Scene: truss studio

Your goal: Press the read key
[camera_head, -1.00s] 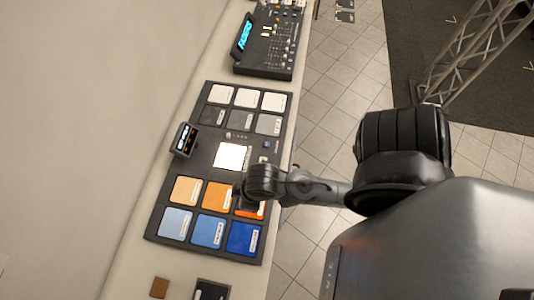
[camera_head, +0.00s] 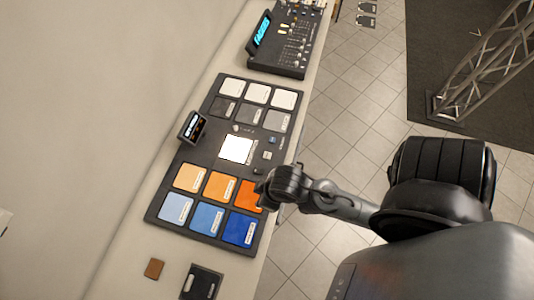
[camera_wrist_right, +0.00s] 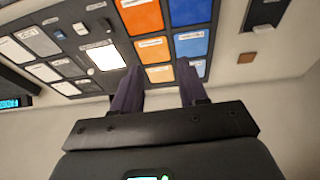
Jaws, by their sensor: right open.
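A dark panel (camera_head: 211,157) with colour patches lies on the light counter in the head view. It has a bright lit white square (camera_head: 236,149) in the middle. Small keys (camera_head: 270,140) sit to the right of the square; they also show in the right wrist view (camera_wrist_right: 80,28). Their labels are too small to read, so I cannot tell which is the read key. My right gripper (camera_head: 262,190) is at the panel's right edge, beside the orange-red patch (camera_head: 246,195). In the right wrist view its two fingers (camera_wrist_right: 160,75) are apart with nothing between them. My left gripper is not in view.
A small display (camera_head: 191,127) stands at the panel's left edge. A mixer-like console (camera_head: 285,40) lies beyond the panel. A brown square (camera_head: 154,269) and a dark box (camera_head: 201,283) lie on the near counter. Tiled floor (camera_head: 350,100) is clear to the right, with a truss (camera_head: 480,60) beyond.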

